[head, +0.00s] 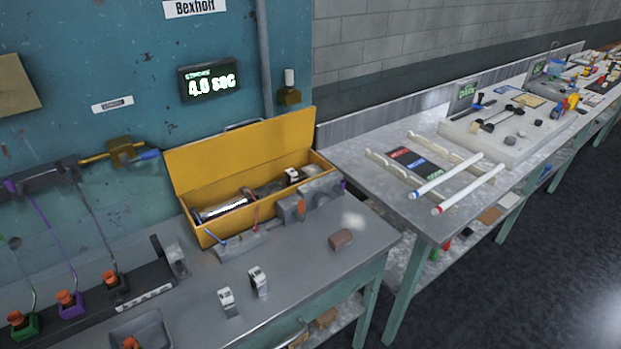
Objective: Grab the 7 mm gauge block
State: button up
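Two small upright pale metal blocks with dark faces stand on the grey bench top, a left one (228,302) and a right one (259,281). They look like gauge blocks, but any size marks are too small to read, so I cannot tell which is 7 mm. A similar pale block (292,176) shows in the open yellow toolbox (245,160). My gripper is not in view.
A brown cylinder (340,240) lies right of the blocks. Grey holders (243,244) stand before the toolbox. A grey bin (141,330) and cabled fixtures (70,305) are at left. Another table (345,150) with glass tubes (468,189) is at right. Bench around the blocks is clear.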

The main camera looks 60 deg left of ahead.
aim_at(291, 175)
jog(key=z, duration=0.95)
jog(key=k, duration=1.2)
jog(key=u, duration=1.8)
